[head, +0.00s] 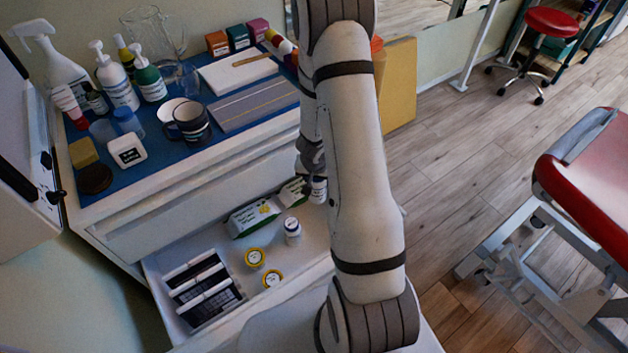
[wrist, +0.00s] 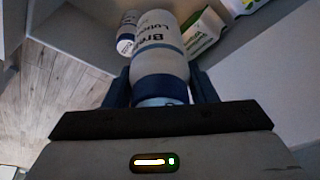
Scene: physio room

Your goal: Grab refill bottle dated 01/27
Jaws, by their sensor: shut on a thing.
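In the wrist view my gripper (wrist: 161,88) is shut on a white bottle (wrist: 160,52) with a dark blue cap. The cap end is between the fingers and the body points away. Its label reads something like "Lotion"; no date is legible. A second, similar bottle (wrist: 128,35) stands just beyond it to the left. In the head view my gripper (head: 310,158) is over the back of the open drawer, mostly hidden by my arm. A white bottle (head: 318,190) shows just under it. Another white bottle (head: 292,231) stands apart in the drawer. I cannot tell whether the held bottle touches the drawer floor.
The open drawer (head: 215,248) also holds green-white packs (head: 255,216), two yellow-rimmed tubs (head: 255,258) and a dark divided tray (head: 205,290). The cabinet top (head: 150,160) above is crowded with bottles, mugs and boxes. A red treatment table (head: 590,165) stands at right; floor lies between.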

